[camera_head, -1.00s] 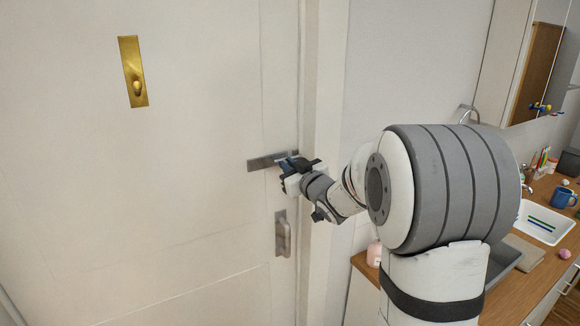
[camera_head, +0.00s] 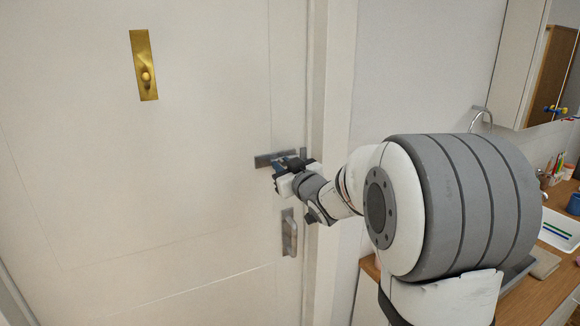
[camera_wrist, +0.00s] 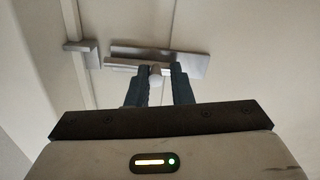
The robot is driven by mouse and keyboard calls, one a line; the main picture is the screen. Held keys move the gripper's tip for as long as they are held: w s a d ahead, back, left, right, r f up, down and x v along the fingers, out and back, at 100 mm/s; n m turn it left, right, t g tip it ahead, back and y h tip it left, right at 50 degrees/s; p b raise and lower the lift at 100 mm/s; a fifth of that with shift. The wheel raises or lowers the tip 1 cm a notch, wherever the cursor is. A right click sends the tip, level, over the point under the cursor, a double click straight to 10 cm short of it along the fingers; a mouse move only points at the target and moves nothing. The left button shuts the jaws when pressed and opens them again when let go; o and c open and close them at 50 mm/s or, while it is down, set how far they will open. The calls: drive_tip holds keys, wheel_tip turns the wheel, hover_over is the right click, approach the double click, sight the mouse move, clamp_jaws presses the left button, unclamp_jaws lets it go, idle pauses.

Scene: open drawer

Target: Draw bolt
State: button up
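The bolt (camera_head: 268,159) is a flat grey metal bar fixed level on the white door, near its right edge. In the wrist view its back plate (camera_wrist: 190,62) and thinner rod show, with a small pale knob (camera_wrist: 155,74). The rod's end lies close to the grey keeper (camera_wrist: 82,52) on the frame side; a narrow gap seems to part them. My gripper (camera_head: 280,166) is at the bolt. In the wrist view its dark fingers (camera_wrist: 159,76) stand apart on either side of the knob. The knob is close to the left finger, with a small gap at the right one.
A grey door handle (camera_head: 289,234) is below the bolt. A brass plate with a knob (camera_head: 144,66) is higher on the door. Right of the frame are a wall and a wooden counter (camera_head: 540,300) with a white tray (camera_head: 558,230). The door face left of the bolt is clear.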

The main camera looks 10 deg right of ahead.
drive_tip(key=shift+o, duration=1.4)
drive_tip(key=shift+a, duration=0.1)
drive_tip(key=shift+o, duration=0.2)
drive_tip(key=b+v, duration=0.2)
drive_tip(key=v, duration=0.6)
drive_tip(key=s+d+f+m+g+h, duration=0.2)
drive_tip(key=s+f+m+g+h, duration=0.4)
drive_tip(key=s+f, duration=0.5)
drive_tip(key=s+a+f+g, duration=0.1)
drive_tip(key=s+g, duration=0.1)
drive_tip(key=s, duration=0.4)
drive_tip(key=s+a+f+g+y, duration=0.1)
drive_tip(key=s+a+f+g, duration=0.1)
drive_tip(key=s, duration=0.4)
drive_tip(key=s+a+f+n+g, duration=0.1)
drive_tip(key=s+g, duration=0.3)
drive_tip(key=s, duration=0.2)
drive_tip(key=shift+a+f+y, duration=0.15)
drive_tip(key=shift+a+y, duration=0.1)
drive_tip(key=shift+y, duration=0.05)
